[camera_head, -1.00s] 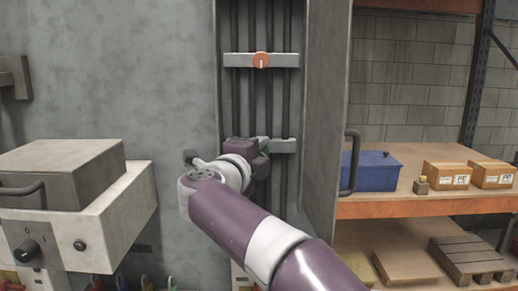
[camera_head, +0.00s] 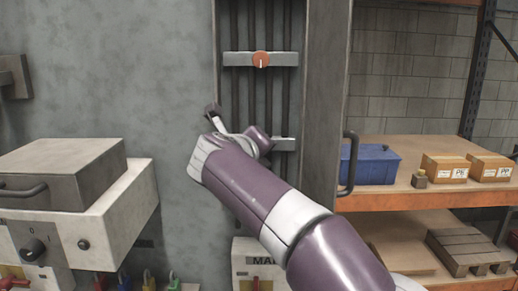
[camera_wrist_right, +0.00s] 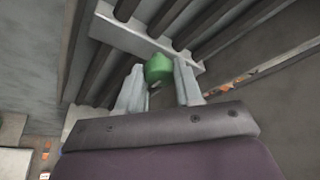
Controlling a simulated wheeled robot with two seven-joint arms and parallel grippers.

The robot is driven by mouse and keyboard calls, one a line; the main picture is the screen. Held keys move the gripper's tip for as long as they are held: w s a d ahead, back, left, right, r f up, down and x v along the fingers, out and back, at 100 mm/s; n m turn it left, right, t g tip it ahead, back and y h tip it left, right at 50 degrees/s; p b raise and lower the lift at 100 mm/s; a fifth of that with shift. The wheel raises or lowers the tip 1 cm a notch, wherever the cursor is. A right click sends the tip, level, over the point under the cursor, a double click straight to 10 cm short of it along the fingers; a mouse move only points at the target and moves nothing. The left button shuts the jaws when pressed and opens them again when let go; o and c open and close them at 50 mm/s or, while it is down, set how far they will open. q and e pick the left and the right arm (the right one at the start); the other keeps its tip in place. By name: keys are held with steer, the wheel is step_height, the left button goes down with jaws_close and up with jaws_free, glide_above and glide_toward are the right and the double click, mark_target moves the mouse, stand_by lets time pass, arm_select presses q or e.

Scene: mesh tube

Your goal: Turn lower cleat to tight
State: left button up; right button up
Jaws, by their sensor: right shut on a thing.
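The lower cleat (camera_head: 285,144) is a pale bar across the dark vertical cables. In the head view my right arm covers its left part and its knob. In the right wrist view the cleat bar (camera_wrist_right: 125,32) crosses the cables, with a green knob (camera_wrist_right: 158,68) on it. My right gripper (camera_wrist_right: 160,72) is shut on the green knob, one finger on each side. The knob's pointer mark is not clear. The upper cleat (camera_head: 235,59) has an orange knob (camera_head: 261,60) with a pale, near-vertical mark. My left gripper is not in view.
The cables run in a recessed channel with a raised side wall (camera_head: 325,100) on the right. A handle (camera_head: 349,163) sticks out beside it. A grey box unit (camera_head: 120,210) juts out on the left. Shelves with a blue box (camera_head: 371,166) stand at the right.

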steer(key=shift+f+m, duration=0.2)
steer(key=shift+m, duration=0.1)
stand_by(0.4)
steer(key=o, duration=1)
steer(key=shift+o, duration=0.2)
steer(key=shift+r, duration=0.1)
steer(key=b+v, duration=0.4)
steer(key=v, duration=0.8)
steer(key=shift+s+r, duration=0.25)
steer(key=shift+s, duration=0.05)
